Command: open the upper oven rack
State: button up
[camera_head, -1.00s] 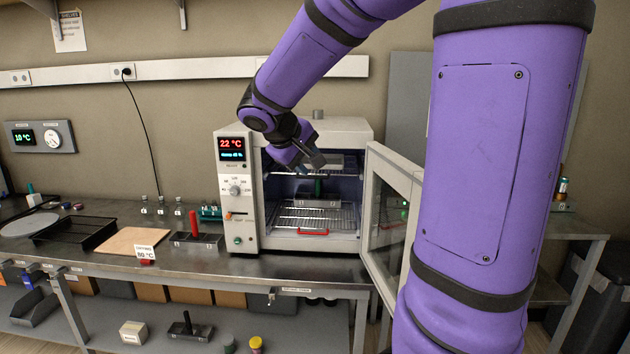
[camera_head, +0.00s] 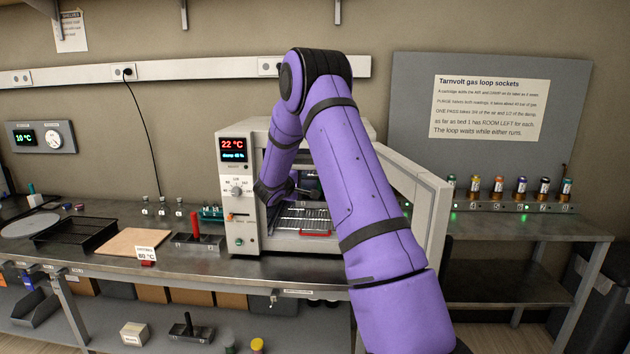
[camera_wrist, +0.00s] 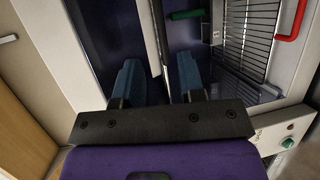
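The oven (camera_head: 240,215) stands on the bench with its door (camera_head: 420,200) swung open to the right. In the wrist view, the lower wire rack (camera_wrist: 247,40) with its red handle (camera_wrist: 292,22) lies at the right. My gripper (camera_wrist: 158,75) is at the oven's mouth, its two blue fingers apart. A thin pale edge (camera_wrist: 154,40) runs between and beyond them; it may be the upper rack's front, but I cannot tell whether the fingers touch it. A green handle (camera_wrist: 187,14) shows deeper inside. My arm hides most of the upper oven in the head view.
The open door stands right of my arm. Left of the oven are a red-handled block (camera_head: 196,228), a tan board (camera_head: 130,242) and a black tray (camera_head: 75,232). Several cartridges stand in sockets (camera_head: 510,207) at the right. The bench front is mostly clear.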

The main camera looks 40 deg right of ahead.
jog(key=x, duration=1.1)
jog(key=shift+a+f, duration=0.1)
jog(key=shift+f, duration=0.05)
jog(key=shift+c, duration=0.2)
grip_shut()
